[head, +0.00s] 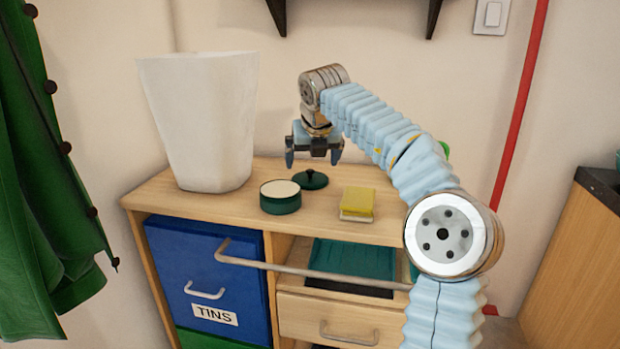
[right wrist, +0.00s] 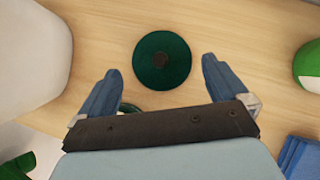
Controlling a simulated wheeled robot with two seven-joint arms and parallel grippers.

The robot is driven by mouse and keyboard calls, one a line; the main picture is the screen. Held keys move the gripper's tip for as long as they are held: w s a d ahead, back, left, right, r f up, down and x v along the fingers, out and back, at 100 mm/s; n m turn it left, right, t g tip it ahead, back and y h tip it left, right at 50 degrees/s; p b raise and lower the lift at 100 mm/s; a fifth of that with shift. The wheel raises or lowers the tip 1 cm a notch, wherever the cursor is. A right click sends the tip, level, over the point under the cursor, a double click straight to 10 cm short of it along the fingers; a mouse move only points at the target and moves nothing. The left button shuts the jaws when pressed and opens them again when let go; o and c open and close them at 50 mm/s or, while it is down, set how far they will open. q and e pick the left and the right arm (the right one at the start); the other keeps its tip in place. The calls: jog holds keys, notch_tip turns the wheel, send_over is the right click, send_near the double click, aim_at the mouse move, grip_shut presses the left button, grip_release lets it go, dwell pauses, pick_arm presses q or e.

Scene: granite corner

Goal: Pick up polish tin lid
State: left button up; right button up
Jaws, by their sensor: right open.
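The polish tin lid (head: 311,180) is a dark green disc with a dark knob. It lies on the wooden cabinet top, just behind and right of the open green polish tin (head: 281,197) with pale contents. My right gripper (head: 314,162) is open and empty, above the lid. In the right wrist view the lid (right wrist: 162,61) lies ahead of and between the two blue fingers (right wrist: 156,82), apart from them. A piece of the tin's rim (right wrist: 128,108) shows beside the left finger; the rest is hidden by the gripper. My left gripper is not in view.
A tall white bin (head: 205,120) stands left of the tin. A yellow sponge-like block (head: 358,202) lies at the right front. A green and white object (right wrist: 309,66) is at the wrist view's right edge.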

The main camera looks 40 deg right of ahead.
aim_at(310, 170)
jog(key=x, duration=0.4)
jog(key=shift+a, duration=0.1)
jog(key=shift+c, duration=0.2)
jog(key=c, duration=0.7)
jog(key=shift+r, duration=0.1)
